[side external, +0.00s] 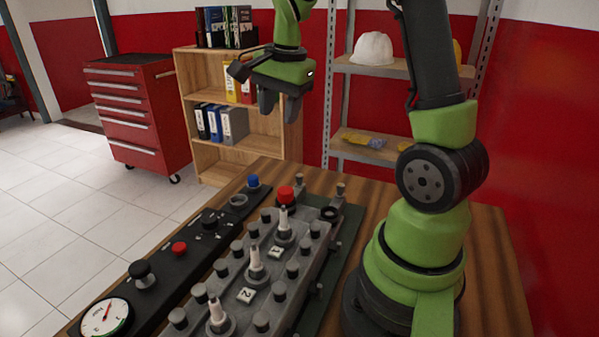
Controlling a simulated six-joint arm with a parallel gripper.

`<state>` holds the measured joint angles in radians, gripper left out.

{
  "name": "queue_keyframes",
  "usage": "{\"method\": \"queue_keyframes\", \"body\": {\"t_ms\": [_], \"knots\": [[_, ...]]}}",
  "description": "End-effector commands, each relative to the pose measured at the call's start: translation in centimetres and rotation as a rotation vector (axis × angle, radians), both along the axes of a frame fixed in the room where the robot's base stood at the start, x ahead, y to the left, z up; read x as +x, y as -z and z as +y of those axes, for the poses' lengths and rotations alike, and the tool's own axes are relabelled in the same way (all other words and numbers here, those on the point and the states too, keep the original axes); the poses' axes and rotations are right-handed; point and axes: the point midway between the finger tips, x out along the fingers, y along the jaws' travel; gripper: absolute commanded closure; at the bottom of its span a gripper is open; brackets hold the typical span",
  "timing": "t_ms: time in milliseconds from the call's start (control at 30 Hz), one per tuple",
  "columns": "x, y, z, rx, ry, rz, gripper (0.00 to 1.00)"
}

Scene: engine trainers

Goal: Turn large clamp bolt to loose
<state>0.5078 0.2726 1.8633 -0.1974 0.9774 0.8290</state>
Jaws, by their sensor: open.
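The engine trainer (232,307) is a grey block on the wooden table, with several dark round bolt heads (292,270) along both sides. White spark plugs (255,262) stand along its middle, beside number tags. A red cap (286,194) sits at its far end, with a dark ring-shaped part (329,213) to its right. I cannot tell which of these parts is the large clamp bolt. My gripper (279,114) is open and empty, its fingers pointing down, well above the far end of the block and apart from everything.
A black panel left of the block carries a dial gauge (106,318), black knob (142,272), red button (179,248) and blue knob (253,181). Behind stand a wooden bookcase (255,145), a metal shelf with a white helmet (373,48) and a red tool cabinet (135,115).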

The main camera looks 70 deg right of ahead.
Motion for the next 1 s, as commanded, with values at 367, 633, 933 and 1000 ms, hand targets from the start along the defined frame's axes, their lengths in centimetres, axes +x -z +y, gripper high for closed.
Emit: {"method": "queue_keyframes", "body": {"t_ms": [367, 633, 933, 1000], "knots": [[-0.5, 7.8, -7.7, 0.079, 0.451, 0.155, 0.56], [-0.6, 11.3, -7.8, 0.083, 0.463, 0.164, 0.56], [-0.5, 16.4, -7.8, 0.081, 0.461, 0.161, 0.56], [-0.5, 17.1, -7.8, 0.08, 0.461, 0.16, 0.56]]}}
